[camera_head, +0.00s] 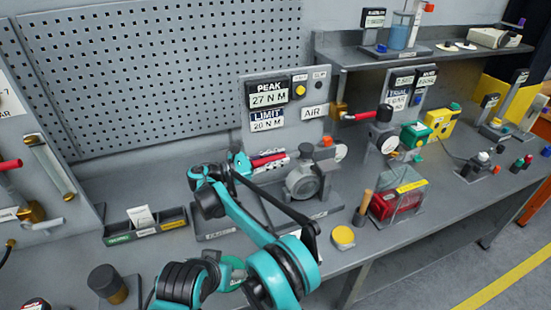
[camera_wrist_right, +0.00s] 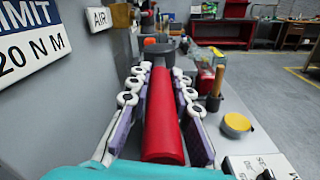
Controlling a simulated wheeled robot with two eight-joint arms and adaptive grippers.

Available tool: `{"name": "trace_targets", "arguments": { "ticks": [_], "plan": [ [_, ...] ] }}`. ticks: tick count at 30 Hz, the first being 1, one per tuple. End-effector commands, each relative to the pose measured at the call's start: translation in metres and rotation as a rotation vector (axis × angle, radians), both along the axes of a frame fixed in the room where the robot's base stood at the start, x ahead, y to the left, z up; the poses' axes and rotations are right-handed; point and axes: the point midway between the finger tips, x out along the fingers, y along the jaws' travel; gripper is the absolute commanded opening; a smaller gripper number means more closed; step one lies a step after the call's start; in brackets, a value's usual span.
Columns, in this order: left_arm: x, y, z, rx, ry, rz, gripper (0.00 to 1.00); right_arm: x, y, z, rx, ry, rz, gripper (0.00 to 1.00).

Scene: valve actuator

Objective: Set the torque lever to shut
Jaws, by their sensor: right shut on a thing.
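The torque lever (camera_head: 268,158) has a red handle and sits at the grey valve body (camera_head: 303,183) on the bench. In the right wrist view the red handle (camera_wrist_right: 163,125) runs lengthwise between the fingers, toward a dark hub (camera_wrist_right: 158,54). My right gripper (camera_wrist_right: 160,85) is shut on the handle, with a finger along each side. In the head view my right gripper (camera_head: 262,160) is at the handle, left of the valve body and partly hidden by my arm. Displays behind read PEAK 27 N M (camera_head: 268,94) and LIMIT 20 N M (camera_head: 267,120). My left gripper is not in view.
A small tray (camera_head: 117,238) of labelled compartments lies left of the valve. A yellow round thing (camera_head: 343,237), a wooden-handled tool (camera_head: 363,205) and a clear box with red contents (camera_head: 398,195) stand right of it. A pegboard (camera_head: 165,70) rises behind.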

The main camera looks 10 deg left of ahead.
Motion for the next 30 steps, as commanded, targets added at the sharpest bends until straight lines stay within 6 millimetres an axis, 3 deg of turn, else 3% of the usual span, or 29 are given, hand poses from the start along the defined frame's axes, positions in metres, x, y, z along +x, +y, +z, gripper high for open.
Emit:
{"name": "trace_targets", "arguments": {
  "ticks": [15, 16, 18, 30],
  "plan": [
    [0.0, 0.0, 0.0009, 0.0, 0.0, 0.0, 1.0, 0.003, -0.0004, 0.0016, -0.002, -0.002, -0.003, 0.0],
    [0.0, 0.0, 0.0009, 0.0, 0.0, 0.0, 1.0, 0.0031, -0.0005, 0.0016, -0.002, -0.002, -0.003, 0.25],
    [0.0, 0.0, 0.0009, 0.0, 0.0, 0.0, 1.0, 0.0029, -0.0006, 0.0014, -0.001, -0.001, -0.002, 0.41],
    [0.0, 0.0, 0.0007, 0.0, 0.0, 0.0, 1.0, 0.0022, -0.0009, 0.0086, -0.001, 0.0, -0.005, 0.41]
  ]
}}
